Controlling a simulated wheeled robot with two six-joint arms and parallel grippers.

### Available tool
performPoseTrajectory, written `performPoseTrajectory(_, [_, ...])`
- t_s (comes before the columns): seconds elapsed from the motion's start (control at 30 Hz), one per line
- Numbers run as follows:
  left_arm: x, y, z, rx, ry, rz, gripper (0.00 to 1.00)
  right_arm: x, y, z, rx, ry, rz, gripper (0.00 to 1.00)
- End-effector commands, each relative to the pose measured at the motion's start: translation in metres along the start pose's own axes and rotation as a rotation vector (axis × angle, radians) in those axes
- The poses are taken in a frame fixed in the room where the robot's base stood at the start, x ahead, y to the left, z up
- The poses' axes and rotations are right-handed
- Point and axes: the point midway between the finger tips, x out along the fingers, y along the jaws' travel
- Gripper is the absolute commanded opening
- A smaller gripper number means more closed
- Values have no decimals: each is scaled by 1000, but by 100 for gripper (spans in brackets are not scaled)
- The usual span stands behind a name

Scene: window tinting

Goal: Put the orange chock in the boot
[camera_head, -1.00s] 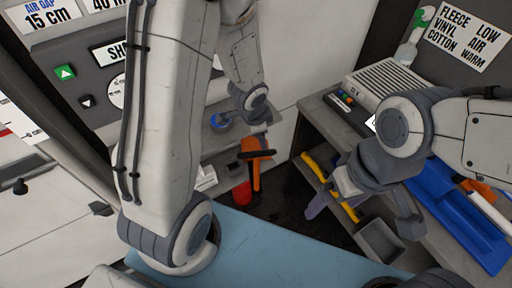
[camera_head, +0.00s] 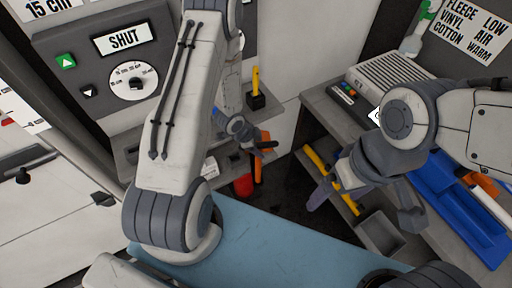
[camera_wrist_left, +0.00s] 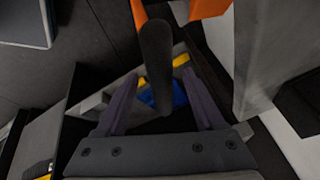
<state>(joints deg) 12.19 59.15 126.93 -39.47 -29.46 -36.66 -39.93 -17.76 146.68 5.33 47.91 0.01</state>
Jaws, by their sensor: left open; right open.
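An orange piece with a black bar-like handle (camera_head: 264,148) hangs or stands by the lower shelf, beyond my left arm; I cannot tell for sure that it is the chock. My left gripper (camera_wrist_left: 160,82) is open. In the left wrist view the dark rounded handle (camera_wrist_left: 157,45) lies between or just in front of its fingers, with orange parts (camera_wrist_left: 205,8) behind; contact cannot be told. My right gripper (camera_head: 365,205) is open and empty, above the right-hand bench's lower shelf. I cannot pick out the boot in these views.
A red cylinder (camera_head: 243,185) stands below the orange piece. A yellow tool in a black block (camera_head: 256,101) is on the shelf. A blue tray (camera_head: 465,215) with another orange item (camera_head: 484,183) lies on the right bench. A blue surface (camera_head: 270,240) fills the front.

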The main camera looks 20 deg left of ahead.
Motion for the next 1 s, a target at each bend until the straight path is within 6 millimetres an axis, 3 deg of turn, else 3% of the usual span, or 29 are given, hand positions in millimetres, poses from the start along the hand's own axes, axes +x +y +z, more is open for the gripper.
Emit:
performPoseTrajectory(0.23, [30,0,-5,-1,0,1,70,-10,-1,-1,1,0,0,97])
performPoseTrajectory(0.53, [35,0,-4,-1,0,0,70,-10,-1,0,1,0,0,97])
performPoseTrajectory(0.7, [34,0,-4,-1,0,0,5,-10,-1,0,1,0,0,97])
performPoseTrajectory(0.73, [34,0,-4,-1,0,0,0,-10,-1,0,1,0,0,97])
performPoseTrajectory(1.0, [34,-1,-4,-1,0,-1,0,-10,-1,0,1,0,0,97])
